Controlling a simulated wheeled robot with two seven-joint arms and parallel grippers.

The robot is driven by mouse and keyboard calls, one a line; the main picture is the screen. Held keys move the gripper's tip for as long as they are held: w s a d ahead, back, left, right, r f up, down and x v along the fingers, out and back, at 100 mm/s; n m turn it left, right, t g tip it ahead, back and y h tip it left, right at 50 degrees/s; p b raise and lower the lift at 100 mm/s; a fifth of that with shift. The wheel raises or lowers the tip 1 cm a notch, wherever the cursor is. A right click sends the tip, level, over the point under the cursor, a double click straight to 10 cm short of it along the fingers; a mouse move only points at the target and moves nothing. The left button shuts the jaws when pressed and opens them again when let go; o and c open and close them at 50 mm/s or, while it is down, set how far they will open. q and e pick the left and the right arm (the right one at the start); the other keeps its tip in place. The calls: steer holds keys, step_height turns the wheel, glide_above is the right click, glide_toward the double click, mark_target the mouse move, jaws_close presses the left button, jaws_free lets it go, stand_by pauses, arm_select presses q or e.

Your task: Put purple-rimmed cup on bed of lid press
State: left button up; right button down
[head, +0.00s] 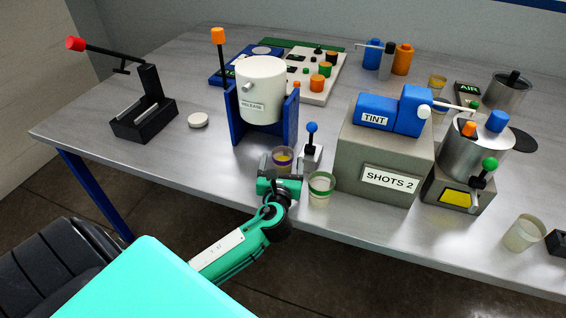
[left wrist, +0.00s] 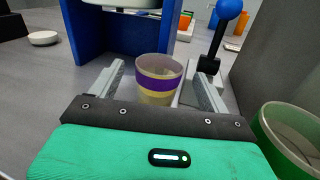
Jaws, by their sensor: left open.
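The purple-rimmed cup (head: 283,155) stands on the table just in front of the blue-framed RELEASE pot. It also shows upright in the left wrist view (left wrist: 160,75), clear with a purple band and a yellowish content. My left gripper (head: 281,176) is open at the cup, with one finger on each side of it and gaps showing between. The black lever press (head: 148,118) with a red-knobbed handle, which looks like the lid press, stands at the far left of the table. Its low bed shows two pale rails and looks empty. My right gripper is out of view.
A green-rimmed cup (head: 320,188) stands close right of my left gripper. A blue-knobbed lever (head: 311,150) and the SHOTS 2 box (head: 385,150) are nearby. A white disc (head: 198,120) lies between the press and the RELEASE pot (head: 261,85). The table's front left is clear.

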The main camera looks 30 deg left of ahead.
mark_target(284, 148)
arm_select(q)
steer(key=p+x, duration=0.1)
steer(key=x, duration=0.3)
steer(key=shift+w+a+r, duration=0.1)
steer(key=shift+w+a, duration=0.15)
steer(key=shift+w, duration=0.2)
steer(key=c, duration=0.9)
steer(key=shift+c, duration=1.1)
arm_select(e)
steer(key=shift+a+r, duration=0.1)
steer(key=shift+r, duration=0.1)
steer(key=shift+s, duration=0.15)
